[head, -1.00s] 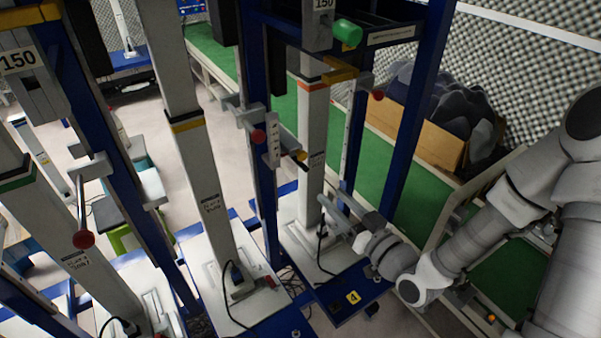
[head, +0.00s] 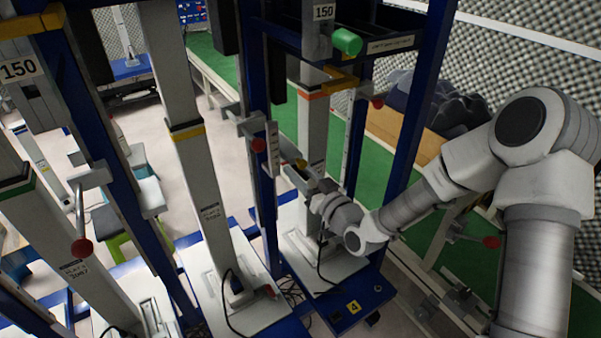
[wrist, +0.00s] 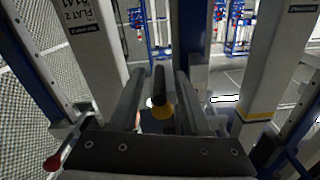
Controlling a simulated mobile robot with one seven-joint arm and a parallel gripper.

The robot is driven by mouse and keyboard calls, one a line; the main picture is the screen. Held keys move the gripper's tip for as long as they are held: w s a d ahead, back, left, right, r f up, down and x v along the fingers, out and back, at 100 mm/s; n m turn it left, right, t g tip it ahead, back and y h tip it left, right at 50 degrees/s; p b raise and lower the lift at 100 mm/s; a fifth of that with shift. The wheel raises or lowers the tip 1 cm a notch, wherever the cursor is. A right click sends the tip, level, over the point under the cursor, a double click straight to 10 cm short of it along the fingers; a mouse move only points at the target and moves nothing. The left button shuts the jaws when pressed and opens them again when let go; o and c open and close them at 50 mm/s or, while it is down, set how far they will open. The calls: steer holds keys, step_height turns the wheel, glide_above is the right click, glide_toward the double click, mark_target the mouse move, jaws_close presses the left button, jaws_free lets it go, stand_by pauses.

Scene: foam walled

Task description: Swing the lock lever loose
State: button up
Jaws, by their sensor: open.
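A dark lever with a yellow end (wrist: 160,112) sticks out toward the wrist camera, between the two fingers of my gripper (wrist: 160,78). In the head view the lever's yellow end (head: 301,164) shows beside the grey plate on the blue upright. My gripper (head: 296,174) is open there, close to the lever and reaching in from the right. The fingers lie on either side of the lever, with a gap visible on both sides. The lever's far end is hidden in the wrist view.
A red-knobbed handle (head: 258,145) is just left of my gripper. A grey column with an orange band (head: 312,95) stands behind. Blue frame posts (head: 415,105) stand to the right. A cardboard box (head: 405,130) is farther back.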

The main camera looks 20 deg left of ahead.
jaws_close()
stand_by(1.4)
